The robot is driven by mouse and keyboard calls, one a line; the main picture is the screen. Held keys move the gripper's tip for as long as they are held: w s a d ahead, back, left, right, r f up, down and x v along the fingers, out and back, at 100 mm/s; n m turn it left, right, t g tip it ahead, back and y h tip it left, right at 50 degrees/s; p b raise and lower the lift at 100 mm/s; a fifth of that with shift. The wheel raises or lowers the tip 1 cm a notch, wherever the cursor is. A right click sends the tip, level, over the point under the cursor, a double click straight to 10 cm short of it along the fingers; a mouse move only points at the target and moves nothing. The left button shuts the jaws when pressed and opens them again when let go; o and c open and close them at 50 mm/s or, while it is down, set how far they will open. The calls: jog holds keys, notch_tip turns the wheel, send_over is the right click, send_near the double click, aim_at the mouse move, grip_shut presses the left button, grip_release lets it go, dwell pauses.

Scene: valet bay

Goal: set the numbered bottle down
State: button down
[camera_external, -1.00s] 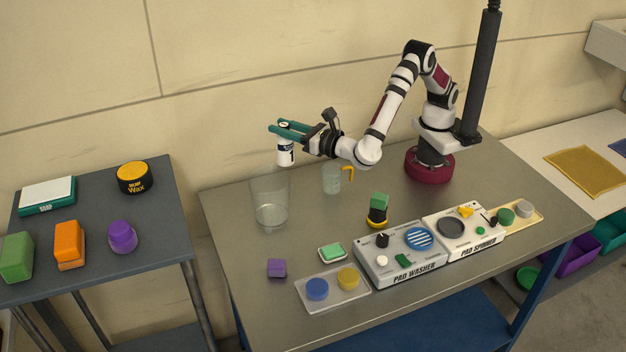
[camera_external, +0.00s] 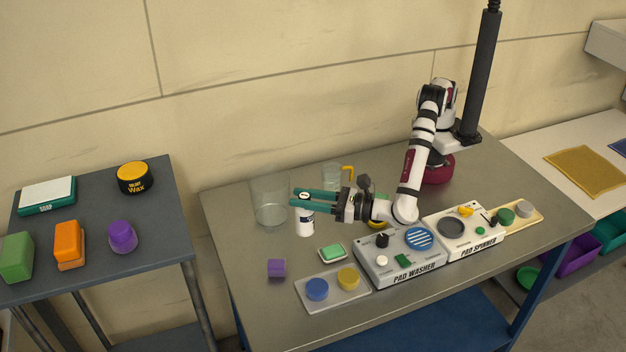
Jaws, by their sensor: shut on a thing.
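The numbered bottle (camera_external: 305,223) is white with a dark mark on its side, only partly readable now. My gripper (camera_external: 306,199) has teal fingers and is shut on the bottle's top. The bottle is upright, in front of and to the right of the clear glass container (camera_external: 270,202). Its base is low over the grey table (camera_external: 235,262); I cannot tell whether it touches.
A green sponge on a white dish (camera_external: 332,252) lies just in front of the bottle. A purple block (camera_external: 276,268) and a tray with blue and yellow pads (camera_external: 334,301) are nearer the front. The pad washer (camera_external: 402,262) stands right. A measuring jug (camera_external: 332,176) is behind.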

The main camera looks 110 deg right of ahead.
notch_tip(320, 180, down, 12)
dwell(0.4)
jog(key=c, duration=0.6)
grip_release()
